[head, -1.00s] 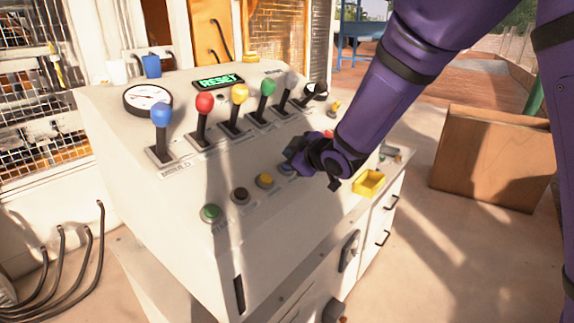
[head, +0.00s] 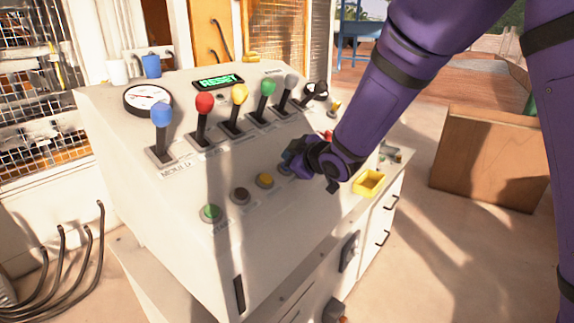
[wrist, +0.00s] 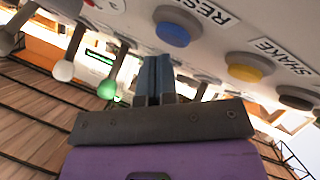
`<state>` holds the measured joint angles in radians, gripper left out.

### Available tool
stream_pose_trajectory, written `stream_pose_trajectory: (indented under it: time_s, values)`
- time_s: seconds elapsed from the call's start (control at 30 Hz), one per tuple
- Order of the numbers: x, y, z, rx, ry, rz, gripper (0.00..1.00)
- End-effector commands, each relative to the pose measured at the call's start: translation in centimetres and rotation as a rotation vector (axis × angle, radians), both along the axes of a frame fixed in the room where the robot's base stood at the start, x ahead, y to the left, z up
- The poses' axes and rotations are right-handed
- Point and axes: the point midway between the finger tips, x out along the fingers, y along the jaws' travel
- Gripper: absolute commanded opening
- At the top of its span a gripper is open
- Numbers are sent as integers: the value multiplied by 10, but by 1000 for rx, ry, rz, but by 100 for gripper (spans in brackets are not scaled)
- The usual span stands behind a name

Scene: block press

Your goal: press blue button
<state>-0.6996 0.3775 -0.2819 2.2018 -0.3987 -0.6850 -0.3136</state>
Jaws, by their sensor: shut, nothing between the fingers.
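The blue button (wrist: 173,33) sits in a grey ring on the sloped panel, beside the word RESET in the wrist view. In the head view the blue button (head: 284,170) is mostly hidden by my gripper (head: 288,155). My gripper is shut and empty. In the wrist view the closed fingertips of my gripper (wrist: 157,60) show just below the blue button in the picture. A small gap shows between them there; I cannot tell the exact distance to the panel.
A yellow button (head: 264,180), a brown button (head: 240,195) and a green button (head: 210,212) line the panel to the left. Several colored levers, such as the green lever (head: 267,88), stand behind.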

Motion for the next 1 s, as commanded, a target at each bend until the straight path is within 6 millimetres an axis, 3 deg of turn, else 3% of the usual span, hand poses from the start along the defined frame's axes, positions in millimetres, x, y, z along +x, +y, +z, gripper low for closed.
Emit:
stream_pose_trajectory:
  time_s: [1.0]
  values:
    - [2,3,-8,0,0,0,0]
